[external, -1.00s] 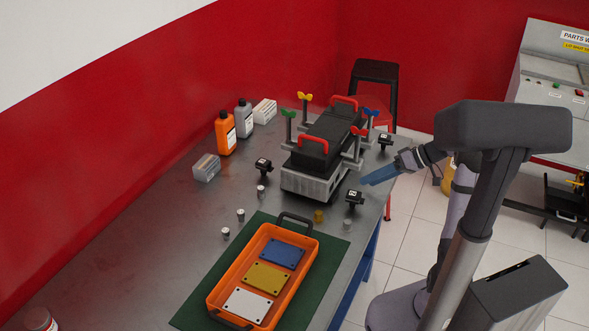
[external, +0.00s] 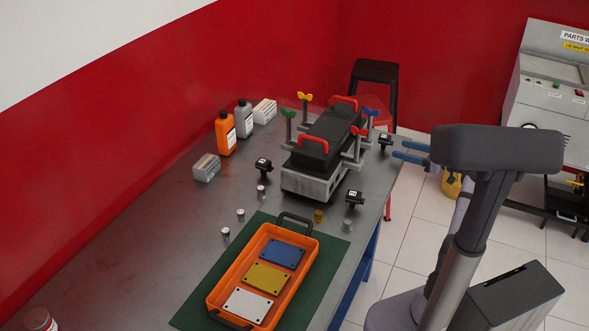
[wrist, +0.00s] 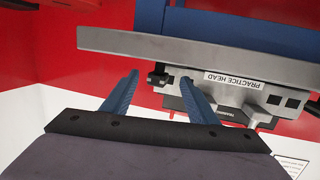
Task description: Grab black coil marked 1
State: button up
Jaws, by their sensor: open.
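Three small black coils stand on the bench in the external view. One is at the far right corner (external: 385,141), one near the right edge (external: 354,199), and one left of the engine block (external: 263,165). Their numbers are too small to read, so I cannot tell which is marked 1. My gripper (external: 399,149) is open and empty, just right of the far right coil, with its blue fingers pointing at it. In the wrist view, a black coil (wrist: 160,78) shows beyond and between the open fingertips (wrist: 160,85), apart from them.
The engine block (external: 312,184) with red handles and coloured wing nuts stands left of the gripper; its "PRACTICE HEAD" label (wrist: 245,79) shows in the wrist view. An orange tray (external: 213,296) lies on a green mat.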

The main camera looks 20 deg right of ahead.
aim_at(391, 144)
jog(key=shift+p+x, duration=0.7)
jog(key=shift+x, duration=2.4)
jog(key=shift+r, duration=0.1)
jog(key=c, duration=1.4)
